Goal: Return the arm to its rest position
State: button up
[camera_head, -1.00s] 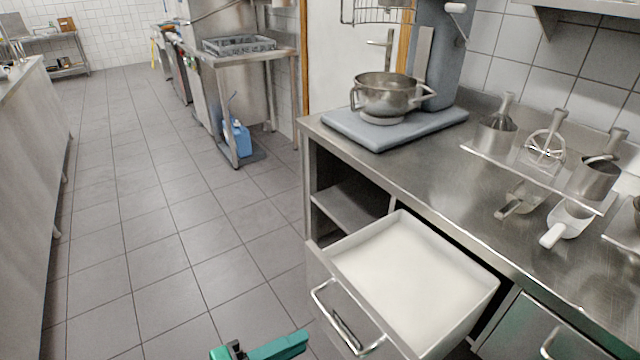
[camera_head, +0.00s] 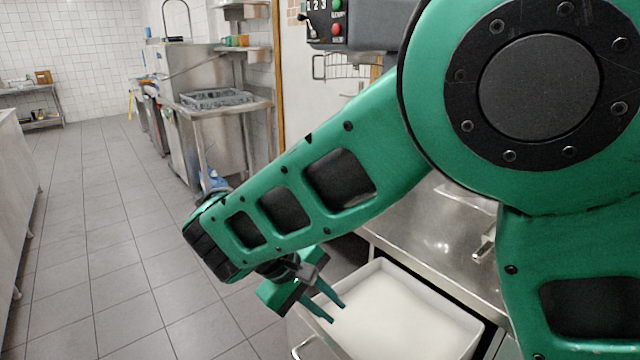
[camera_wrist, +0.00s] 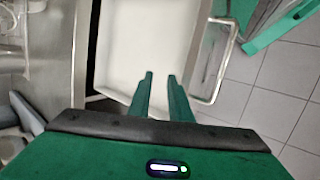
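My green arm fills the right and middle of the head view, bent, with its forearm reaching down to the left. My gripper (camera_head: 332,308) points down to the right, in front of and over the near left part of the open drawer. Its two fingers stand apart with nothing between them. The wrist view also shows the gripper (camera_wrist: 160,76) with a gap between the fingertips, over the white drawer inside.
The open drawer (camera_head: 446,309) sticks out of the steel counter (camera_head: 425,235) and looks empty. Its handle (camera_wrist: 219,62) shows in the wrist view. A steel table (camera_head: 262,103) with a grey rack (camera_head: 215,98) stands further back. The tiled floor on the left is clear.

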jog(key=s+d+r+m+g+y, duration=0.1)
jog(key=d+r+m+g+y, duration=0.2)
jog(key=d, duration=1.1)
jog(key=d+r+m, duration=0.2)
jog(key=d+m, duration=0.2)
jog(key=d, duration=0.9)
jog(key=s+d+m+y, duration=0.1)
jog(key=s+d+m, duration=0.2)
jog(key=s+d, duration=0.3)
jog(key=s+d+m+t+y, duration=0.1)
jog(key=s+d+m, duration=0.3)
jog(key=s, duration=0.6)
jog(key=shift+s+d+r+y, duration=0.4)
jog(key=shift+d+y, duration=0.4)
jog(key=shift+d, duration=0.3)
jog(key=shift+w+f, duration=0.25)
jog(key=shift+w, duration=0.35)
